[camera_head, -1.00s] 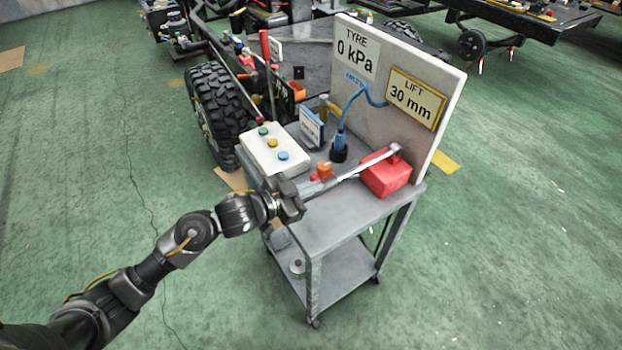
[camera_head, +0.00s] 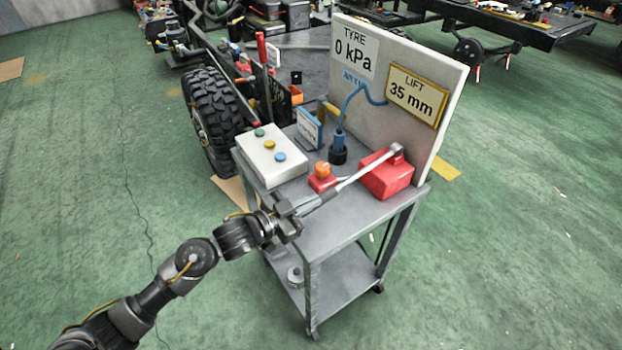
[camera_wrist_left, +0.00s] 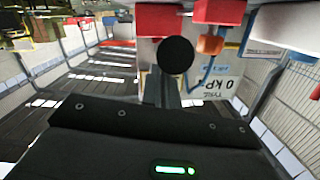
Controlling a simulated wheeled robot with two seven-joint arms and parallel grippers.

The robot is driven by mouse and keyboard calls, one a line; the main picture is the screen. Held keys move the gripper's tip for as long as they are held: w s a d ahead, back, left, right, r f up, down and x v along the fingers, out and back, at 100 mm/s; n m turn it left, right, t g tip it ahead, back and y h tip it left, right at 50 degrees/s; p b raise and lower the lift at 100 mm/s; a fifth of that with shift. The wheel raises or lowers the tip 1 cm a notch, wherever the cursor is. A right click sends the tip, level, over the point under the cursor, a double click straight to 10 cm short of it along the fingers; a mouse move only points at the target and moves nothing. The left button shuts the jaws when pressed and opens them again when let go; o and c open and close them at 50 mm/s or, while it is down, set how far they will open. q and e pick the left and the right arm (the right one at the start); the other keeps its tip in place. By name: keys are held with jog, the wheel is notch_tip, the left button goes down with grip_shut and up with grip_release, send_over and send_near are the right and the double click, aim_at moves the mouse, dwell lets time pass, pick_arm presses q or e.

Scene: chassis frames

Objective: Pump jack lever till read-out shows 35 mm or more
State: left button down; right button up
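The red jack (camera_head: 385,177) sits on the cart top under the white panel. Its lever (camera_head: 354,177) is a pale rod with a dark grip, slanting down from the jack's pivot toward the front left. My left gripper (camera_head: 291,213) is at the lever's grip end, just off the cart's edge, and looks shut on it. The LIFT read-out (camera_head: 416,96) shows 35 mm. In the left wrist view a round black end (camera_wrist_left: 175,56), likely the lever grip, stands before the dark gripper body; the fingertips are mostly hidden. My right gripper is in neither view.
A big tyre (camera_head: 211,118) stands behind left. Green floor is free in front.

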pick_arm(q)
jog(key=s+a+r+p, duration=0.1)
jog(key=s+a+r, duration=0.3)
jog(key=s+a, duration=0.3)
jog(key=shift+a+r, duration=0.2)
jog(key=shift+a, duration=0.25)
dwell(0.4)
dwell(1.0)
dwell(1.1)
